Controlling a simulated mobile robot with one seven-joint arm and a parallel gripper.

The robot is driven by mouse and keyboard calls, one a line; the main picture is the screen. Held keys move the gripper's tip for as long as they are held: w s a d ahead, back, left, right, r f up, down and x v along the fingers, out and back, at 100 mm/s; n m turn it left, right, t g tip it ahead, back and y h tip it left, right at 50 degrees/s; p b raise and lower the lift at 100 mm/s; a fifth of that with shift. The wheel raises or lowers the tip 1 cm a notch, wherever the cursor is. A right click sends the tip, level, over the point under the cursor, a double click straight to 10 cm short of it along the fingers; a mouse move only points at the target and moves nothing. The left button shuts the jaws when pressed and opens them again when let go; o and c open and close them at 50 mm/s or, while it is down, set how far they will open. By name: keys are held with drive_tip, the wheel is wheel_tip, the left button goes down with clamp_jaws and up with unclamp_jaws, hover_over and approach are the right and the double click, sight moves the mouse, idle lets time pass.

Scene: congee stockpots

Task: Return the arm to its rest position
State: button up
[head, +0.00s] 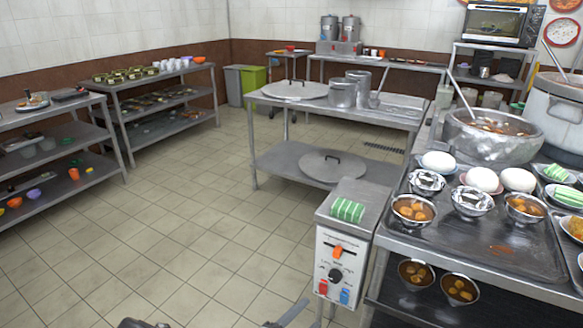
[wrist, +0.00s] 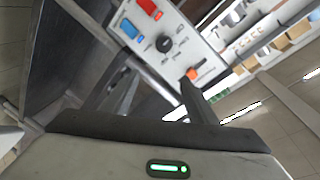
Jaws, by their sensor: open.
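My gripper (wrist: 155,80) shows in the wrist view with its two dark fingers spread apart and nothing visible between them. Beyond the fingers is the white control box (wrist: 150,22), seen tilted, with a black knob, an orange switch, and red and blue switches. The box also shows in the head view (head: 325,240), at the left end of the steel counter. In the head view only small dark parts show at the bottom edge, which seem to be my arm. I cannot make out the gripper's fingers there.
A steel table (head: 260,162) with lids and pots stands in the middle. Shelves (head: 125,105) line the left. The tiled floor (head: 165,215) between them is clear.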

drive_tip(key=s+d+r+m+g+y, duration=0.1)
drive_tip(key=s+d+r+m+g, duration=0.2)
drive_tip(key=r+m, duration=0.55)
drive_tip(key=s+d+r+m+g+y, duration=0.1)
drive_tip(key=s+d+r+m+g, duration=0.15)
drive_tip(key=r+m+g, duration=0.65)
drive_tip(key=s+d+r+m+g+y, duration=0.1)
drive_tip(key=s+d+r+m, duration=0.2)
drive_tip(key=m, duration=1)
drive_tip(key=s+d+r+m+t+y, duration=0.1)
drive_tip(key=s+r+m+t+y, duration=0.3)
drive_tip(key=r+m, duration=0.65)
drive_tip(key=s+r+m+t+y, duration=0.2)
drive_tip(key=s+r+m+y, duration=0.2)
drive_tip(key=s+r+m, duration=0.6)
drive_tip(key=w+r+m+p, duration=0.2)
drive_tip(key=w+r+p, duration=0.1)
drive_tip(key=r+p, duration=2)
drive_tip(key=shift+w+r+p, duration=0.2)
drive_tip(key=shift+r+p, duration=0.2)
drive_tip(key=shift+p, duration=0.4)
drive_tip(key=shift+d, duration=0.1)
